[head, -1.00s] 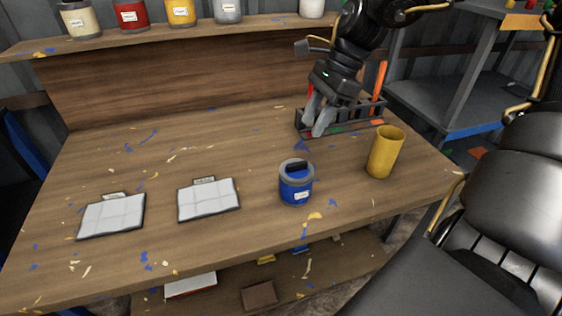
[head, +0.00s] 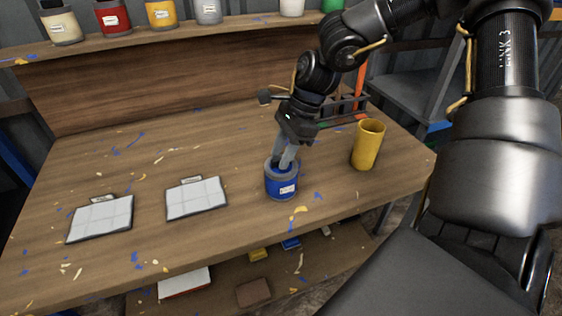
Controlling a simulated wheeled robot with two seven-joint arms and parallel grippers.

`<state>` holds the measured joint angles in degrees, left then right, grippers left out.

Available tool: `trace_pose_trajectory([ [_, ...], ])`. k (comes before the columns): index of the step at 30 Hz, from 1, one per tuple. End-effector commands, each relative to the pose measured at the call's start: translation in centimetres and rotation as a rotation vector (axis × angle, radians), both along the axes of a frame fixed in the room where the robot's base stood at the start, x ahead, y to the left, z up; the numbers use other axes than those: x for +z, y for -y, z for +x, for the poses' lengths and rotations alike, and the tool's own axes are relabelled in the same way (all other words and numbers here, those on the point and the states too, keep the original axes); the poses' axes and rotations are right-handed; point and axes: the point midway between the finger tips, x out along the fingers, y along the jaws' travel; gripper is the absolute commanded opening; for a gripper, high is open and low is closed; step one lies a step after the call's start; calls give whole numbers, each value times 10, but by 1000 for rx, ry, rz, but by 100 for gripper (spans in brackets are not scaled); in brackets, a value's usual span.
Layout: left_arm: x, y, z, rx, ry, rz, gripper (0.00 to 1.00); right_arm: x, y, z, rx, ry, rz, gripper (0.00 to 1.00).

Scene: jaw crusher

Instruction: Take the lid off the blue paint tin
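The blue paint tin (head: 281,184) stands upright on the wooden workbench, with a grey rim, a white label and a blue lid (head: 275,168) on top. My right gripper (head: 283,163) points down at the tin, its two grey fingers close together at the lid. The fingers cover the lid's dark handle, so I cannot tell whether they are closed on it. My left gripper is not in view.
A yellow cup (head: 368,146) stands right of the tin. A tool rack (head: 345,112) is behind my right gripper. Two clipboards (head: 196,198) (head: 101,218) lie to the left. Several paint tins line the back shelf (head: 150,40). The bench's left rear is clear apart from paint flecks.

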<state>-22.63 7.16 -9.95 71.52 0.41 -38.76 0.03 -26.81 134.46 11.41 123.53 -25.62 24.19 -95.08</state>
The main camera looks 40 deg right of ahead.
Motion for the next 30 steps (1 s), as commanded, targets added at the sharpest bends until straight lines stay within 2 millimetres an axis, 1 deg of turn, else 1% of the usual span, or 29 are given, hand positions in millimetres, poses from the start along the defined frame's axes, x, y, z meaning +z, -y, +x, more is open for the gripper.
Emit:
trace_pose_trajectory([
  [3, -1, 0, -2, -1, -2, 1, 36, -7, -3, 1, 0, 0, 0, 36],
  [9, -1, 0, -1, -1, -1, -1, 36, -7, -3, 1, 0, 2, 0, 36],
  [10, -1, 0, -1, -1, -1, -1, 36, -7, -3, 1, 0, 2, -1, 35],
  [18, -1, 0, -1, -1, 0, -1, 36, -7, -3, 1, 1, 2, 1, 0],
  [26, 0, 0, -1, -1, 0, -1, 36, -6, -3, 1, 1, 2, 1, 0],
  [30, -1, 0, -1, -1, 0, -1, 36, 1, -3, 2, 2, 4, 1, 0],
])
